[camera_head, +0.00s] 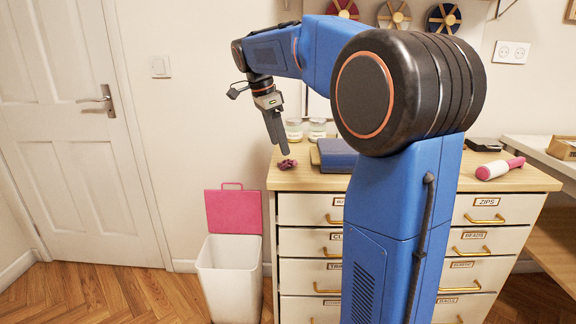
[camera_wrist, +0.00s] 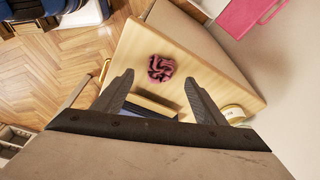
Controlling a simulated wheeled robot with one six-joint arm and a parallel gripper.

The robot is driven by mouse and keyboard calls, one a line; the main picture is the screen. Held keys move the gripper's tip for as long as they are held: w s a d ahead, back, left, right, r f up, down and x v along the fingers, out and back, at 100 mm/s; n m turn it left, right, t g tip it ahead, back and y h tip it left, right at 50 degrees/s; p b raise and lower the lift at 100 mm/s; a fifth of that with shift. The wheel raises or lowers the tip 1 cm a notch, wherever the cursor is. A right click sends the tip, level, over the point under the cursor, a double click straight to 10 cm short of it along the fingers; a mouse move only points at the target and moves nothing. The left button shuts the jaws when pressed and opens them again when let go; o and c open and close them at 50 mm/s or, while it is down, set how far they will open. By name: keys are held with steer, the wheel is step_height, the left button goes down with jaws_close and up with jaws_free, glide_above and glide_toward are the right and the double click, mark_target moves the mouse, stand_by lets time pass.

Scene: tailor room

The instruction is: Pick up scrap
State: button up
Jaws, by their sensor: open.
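The scrap (camera_head: 287,163) is a small crumpled dark pink piece near the left end of the wooden cabinet top (camera_head: 300,180). It also shows in the wrist view (camera_wrist: 161,68), pink with dark folds, lying on the wood near the corner. My gripper (camera_head: 284,150) points down just above the scrap in the head view. In the wrist view my gripper (camera_wrist: 158,80) has its two fingers spread apart with nothing between them. The scrap lies past the fingertips, roughly centred between them, and I see no contact in that view.
A white bin (camera_head: 222,275) with a raised pink lid (camera_head: 234,211) stands on the floor left of the cabinet. A blue box (camera_head: 337,155) and jars (camera_head: 294,129) stand close to the scrap. A pink-and-white roller (camera_head: 498,168) lies at the right. The door (camera_head: 85,120) is shut.

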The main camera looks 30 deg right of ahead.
mark_target(287, 161)
steer(key=shift+d+x, duration=0.15)
steer(key=shift+x, duration=1.45)
steer(key=shift+d+x, duration=0.2)
steer(key=shift+x, duration=1.35)
steer(key=shift+r, duration=0.15)
steer(key=c, duration=1.1)
steer(key=shift+c, duration=0.2)
